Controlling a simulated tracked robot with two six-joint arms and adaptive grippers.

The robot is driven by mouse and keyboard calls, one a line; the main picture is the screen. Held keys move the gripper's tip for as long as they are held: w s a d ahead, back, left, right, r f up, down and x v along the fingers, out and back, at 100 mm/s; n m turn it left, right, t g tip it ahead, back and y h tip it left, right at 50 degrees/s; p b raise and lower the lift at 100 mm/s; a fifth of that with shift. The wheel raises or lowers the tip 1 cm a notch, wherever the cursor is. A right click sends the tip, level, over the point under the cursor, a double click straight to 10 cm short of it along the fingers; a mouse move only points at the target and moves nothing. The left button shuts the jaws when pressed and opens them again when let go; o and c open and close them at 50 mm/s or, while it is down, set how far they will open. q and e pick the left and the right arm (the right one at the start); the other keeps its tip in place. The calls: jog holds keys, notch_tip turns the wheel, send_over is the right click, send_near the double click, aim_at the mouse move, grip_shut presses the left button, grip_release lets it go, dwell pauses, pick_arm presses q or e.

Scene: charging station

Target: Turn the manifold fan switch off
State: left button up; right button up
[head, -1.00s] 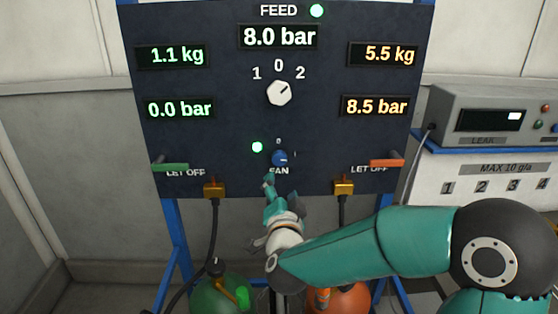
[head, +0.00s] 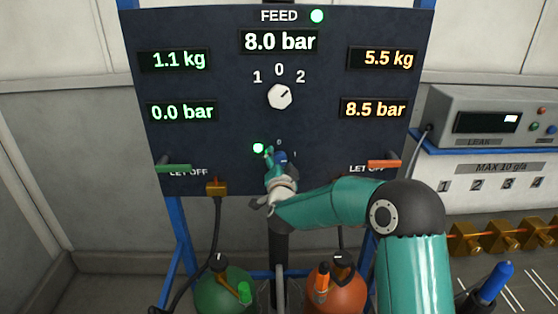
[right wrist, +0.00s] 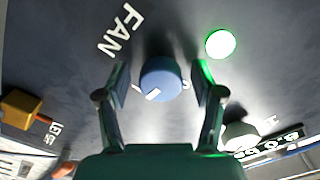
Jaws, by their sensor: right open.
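The fan switch is a small blue knob (head: 282,157) low on the dark manifold panel (head: 220,130), mostly hidden behind my right gripper (head: 275,166) in the head view. In the right wrist view the blue knob (right wrist: 161,73) sits between the two fingers of my right gripper (right wrist: 160,82). The fingers are open, one on each side, with gaps to the knob. The knob's white line points toward the "I" mark; the "0" mark is at its other side. A green lamp (right wrist: 220,43) beside it is lit. My left gripper is not in view.
A white selector knob (head: 280,96) is above. Green (head: 174,168) and orange (head: 384,163) let-off handles stick out at the panel's sides. Green (head: 215,295) and orange (head: 345,295) cylinders stand below. A leak meter (head: 480,95) and brass fittings (head: 498,238) are at right.

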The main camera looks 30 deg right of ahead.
jog(key=c, duration=1.1)
jog(key=shift+c, duration=0.2)
